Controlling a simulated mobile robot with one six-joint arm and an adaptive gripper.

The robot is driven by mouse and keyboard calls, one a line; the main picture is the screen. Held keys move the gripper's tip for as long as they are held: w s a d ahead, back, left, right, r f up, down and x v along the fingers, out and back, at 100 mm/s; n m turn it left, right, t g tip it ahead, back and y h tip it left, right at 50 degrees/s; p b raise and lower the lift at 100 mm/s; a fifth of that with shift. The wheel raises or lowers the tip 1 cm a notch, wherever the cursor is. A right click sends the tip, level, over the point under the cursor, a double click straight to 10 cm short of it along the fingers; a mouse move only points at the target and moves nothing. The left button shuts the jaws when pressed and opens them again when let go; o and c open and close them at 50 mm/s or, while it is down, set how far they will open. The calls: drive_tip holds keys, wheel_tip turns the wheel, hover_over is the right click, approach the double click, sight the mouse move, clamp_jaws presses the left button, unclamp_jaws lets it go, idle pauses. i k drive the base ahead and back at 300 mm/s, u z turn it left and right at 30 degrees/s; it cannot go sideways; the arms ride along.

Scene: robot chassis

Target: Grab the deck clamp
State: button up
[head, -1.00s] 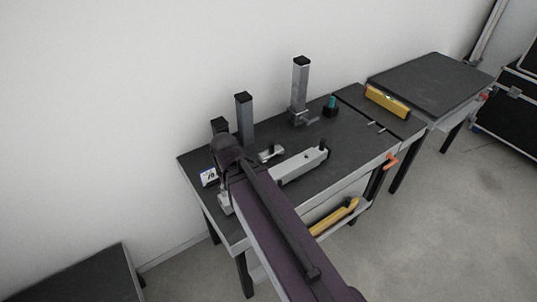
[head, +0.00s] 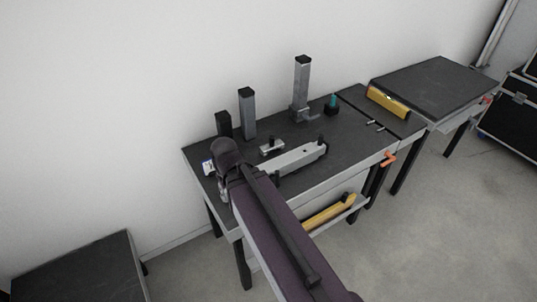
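A small silver clamp-like piece with a dark knob (head: 271,147) lies on the dark bench top, behind a long light-grey bar (head: 293,159). It may be the deck clamp, but it is too small to be sure. An orange clamp-like piece (head: 388,160) sits at the bench's front edge, to the right. My purple arm reaches from the bottom of the head view to the left end of the bench. My gripper is hidden behind the arm, so its fingers and anything in them do not show.
The dark-topped bench (head: 350,150) stands against a white wall. Upright grey posts (head: 247,114) (head: 301,88), a teal-topped piece (head: 332,105) and a yellow level (head: 389,101) stand on it. A yellow tool (head: 329,212) lies on the lower shelf. Floor at right is open.

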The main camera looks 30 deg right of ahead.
sight(273, 145)
drive_tip(key=k, duration=1.4)
drive_tip(key=z, duration=0.45)
drive_tip(key=i, duration=1.4)
